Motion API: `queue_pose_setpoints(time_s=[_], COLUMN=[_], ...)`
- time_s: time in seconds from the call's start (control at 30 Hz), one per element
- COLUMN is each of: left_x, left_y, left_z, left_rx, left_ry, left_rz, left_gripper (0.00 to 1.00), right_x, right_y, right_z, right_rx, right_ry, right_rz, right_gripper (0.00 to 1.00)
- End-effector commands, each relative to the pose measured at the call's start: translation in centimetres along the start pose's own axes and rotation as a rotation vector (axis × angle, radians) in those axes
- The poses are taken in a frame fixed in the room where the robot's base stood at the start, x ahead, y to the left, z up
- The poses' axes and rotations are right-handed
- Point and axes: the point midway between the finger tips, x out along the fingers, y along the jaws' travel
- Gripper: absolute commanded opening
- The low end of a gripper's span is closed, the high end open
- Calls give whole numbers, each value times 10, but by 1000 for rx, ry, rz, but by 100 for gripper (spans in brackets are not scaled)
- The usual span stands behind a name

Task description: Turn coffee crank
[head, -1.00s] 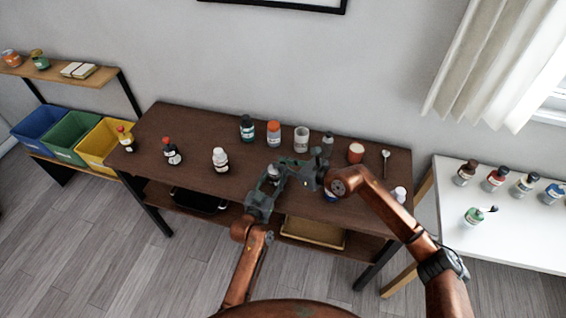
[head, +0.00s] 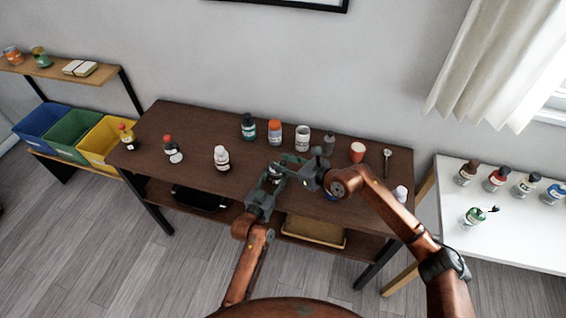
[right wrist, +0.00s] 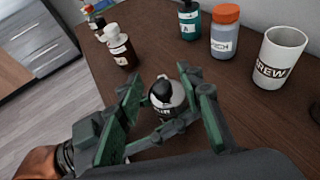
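A small jar with a black top and a pale, lettered label stands on the brown table, between my grippers in the right wrist view (right wrist: 170,92). Only a little of it shows in the head view. No crank arm on it can be made out clearly. My left gripper (head: 268,186) is at the table's front edge, close beside the jar. Whether its fingers touch the jar is hidden.
A teal-labelled bottle (head: 249,127), an orange-capped jar (head: 275,132) and a white mug (head: 302,138) stand behind. A white-capped bottle (head: 221,158) stands left. A red-topped cup (head: 357,152) and spoon (head: 387,160) are right.

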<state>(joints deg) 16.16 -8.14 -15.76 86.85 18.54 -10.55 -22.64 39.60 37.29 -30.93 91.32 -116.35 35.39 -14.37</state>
Motion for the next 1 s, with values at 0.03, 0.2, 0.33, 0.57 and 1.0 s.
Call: queue_pose_setpoints(time_s=[0.03,0.2,0.33,0.57,1.0], left_x=[0,0,0,0,0], left_y=[0,0,0,0,0], left_z=[0,0,0,0,0], left_rx=[0,0,0,0,0], left_ry=[1,1,0,0,1], left_rz=[0,0,0,0,0], left_gripper=[13,13,13,13,13], right_x=[-1,-17,-43,-90,-120], right_y=[0,-1,-2,-1,0], right_z=[0,-1,-1,-1,0], right_rx=[0,-1,-2,-2,1], right_ry=[0,0,2,2,0], right_rz=[-1,-1,-3,-2,1], right_gripper=[34,34,34,34,34])
